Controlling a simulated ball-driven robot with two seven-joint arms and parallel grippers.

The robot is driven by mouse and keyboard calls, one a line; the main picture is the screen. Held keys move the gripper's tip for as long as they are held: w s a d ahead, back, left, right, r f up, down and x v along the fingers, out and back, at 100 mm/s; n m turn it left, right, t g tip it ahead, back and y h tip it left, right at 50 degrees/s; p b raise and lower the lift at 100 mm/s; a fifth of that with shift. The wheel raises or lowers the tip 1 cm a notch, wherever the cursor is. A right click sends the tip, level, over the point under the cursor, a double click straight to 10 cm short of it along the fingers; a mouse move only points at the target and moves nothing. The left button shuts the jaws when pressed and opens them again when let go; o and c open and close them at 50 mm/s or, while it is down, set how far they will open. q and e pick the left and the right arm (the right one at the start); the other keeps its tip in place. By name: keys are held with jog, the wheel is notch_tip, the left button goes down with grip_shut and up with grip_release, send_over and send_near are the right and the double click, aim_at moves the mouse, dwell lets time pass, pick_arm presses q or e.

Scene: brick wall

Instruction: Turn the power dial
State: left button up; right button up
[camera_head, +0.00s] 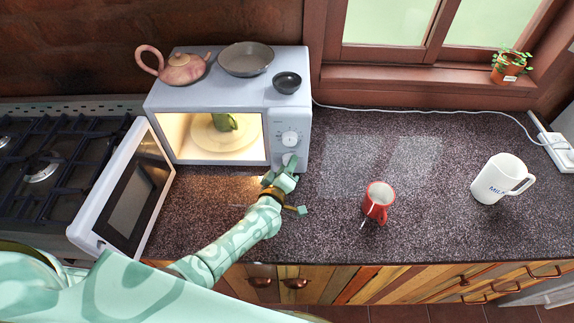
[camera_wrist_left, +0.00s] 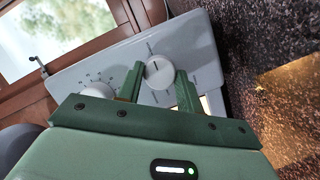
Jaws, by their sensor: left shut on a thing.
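A white microwave (camera_head: 220,105) stands on the counter with its door (camera_head: 132,195) swung open to the left. Its panel has two round dials, an upper dial (camera_head: 290,138) and a lower dial (camera_head: 289,159). My left gripper (camera_head: 287,170) is at the lower dial, with its fingers on either side of it. In the left wrist view the gripped dial (camera_wrist_left: 159,72) sits between the two green fingertips, and the other dial, with numbers around it (camera_wrist_left: 97,91), is to the left. Small print on the panel is unreadable. My right gripper is not in view.
A green item (camera_head: 224,122) is inside the lit microwave. A teapot (camera_head: 183,69), a pan (camera_head: 246,59) and a small bowl (camera_head: 287,82) stand on top.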

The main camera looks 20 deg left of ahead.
pick_arm(q)
jog(key=shift+f, duration=0.1)
jog(key=o, duration=1)
jog(key=s+r+p, duration=0.2)
jog(key=s, duration=1.4)
jog(key=shift+a+r, duration=0.15)
jog(key=shift+r, duration=0.1)
jog(key=shift+s, duration=0.1)
